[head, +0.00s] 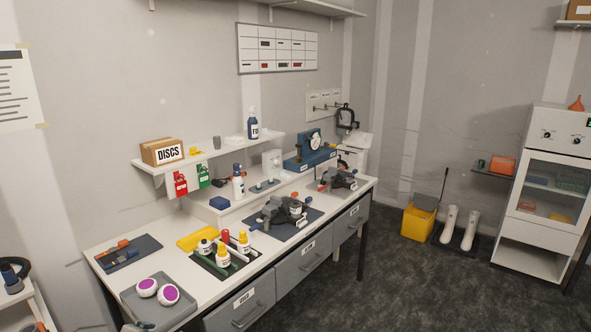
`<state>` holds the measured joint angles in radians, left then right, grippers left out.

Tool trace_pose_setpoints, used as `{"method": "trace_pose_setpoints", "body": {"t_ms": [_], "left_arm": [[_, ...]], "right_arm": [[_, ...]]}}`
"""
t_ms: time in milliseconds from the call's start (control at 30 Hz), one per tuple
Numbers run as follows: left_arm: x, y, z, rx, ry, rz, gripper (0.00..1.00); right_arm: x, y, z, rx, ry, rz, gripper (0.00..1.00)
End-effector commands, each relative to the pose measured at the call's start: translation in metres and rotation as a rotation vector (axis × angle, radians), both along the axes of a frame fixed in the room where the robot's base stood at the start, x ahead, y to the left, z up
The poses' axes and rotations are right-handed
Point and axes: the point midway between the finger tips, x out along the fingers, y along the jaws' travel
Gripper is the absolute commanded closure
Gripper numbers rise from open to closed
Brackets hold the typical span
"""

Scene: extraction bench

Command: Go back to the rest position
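Neither of my grippers can be made out in the head view. The long white bench (117,268) runs from the lower left toward the middle. A small grey-blue thing (138,326) is cut off by the bottom edge beside the grey tray; I cannot tell what it is. The grey tray (184,317) holds two white round things with purple tops (168,294). A dark rack (238,270) holds several white bottles with yellow or dark caps and a red one. Two dark grey devices stand on mats, one at mid bench (283,211) and one farther back (338,178).
A wall shelf (222,151) above the bench carries a DISCS box (163,152) and a blue bottle (253,124). Grey drawers (303,265) sit under the bench. A yellow bucket (418,222) and white boots (449,225) stand behind. The dark floor at right is clear before a white cabinet (528,262).

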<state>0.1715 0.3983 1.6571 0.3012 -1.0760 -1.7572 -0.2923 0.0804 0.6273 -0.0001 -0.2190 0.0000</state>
Motion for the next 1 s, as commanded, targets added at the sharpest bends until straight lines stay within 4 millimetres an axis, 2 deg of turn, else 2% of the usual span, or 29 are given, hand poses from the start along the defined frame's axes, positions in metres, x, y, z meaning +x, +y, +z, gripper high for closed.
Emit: {"method": "trace_pose_setpoints", "body": {"t_ms": [267,367,500,600,700,1000], "left_arm": [[-0.065,-0.041,-0.026,-0.190,0.067,0.197,0.10],[-0.101,-0.060,-0.034,-0.288,0.100,0.317,0.10],[-0.172,-0.091,-0.041,-0.464,0.158,0.572,0.10],[-0.221,-0.107,-0.038,-0.576,0.185,0.771,0.10],[-0.256,-0.117,-0.033,-0.656,0.199,0.932,0.10],[-0.325,-0.131,-0.015,-0.799,0.206,1.267,0.10]], "right_arm": [[-0.005,0.001,-0.001,0.002,0.008,-0.001,0.64],[-0.012,0.002,-0.001,0.002,0.016,-0.001,0.64],[-0.019,0.002,-0.001,0.001,0.025,-0.002,0.64],[-0.017,0.002,-0.001,0.001,0.023,-0.002,0.64],[-0.013,0.002,-0.001,0.002,0.019,-0.001,0.64],[-0.012,0.001,-0.001,0.002,0.017,-0.001,0.64]]}}
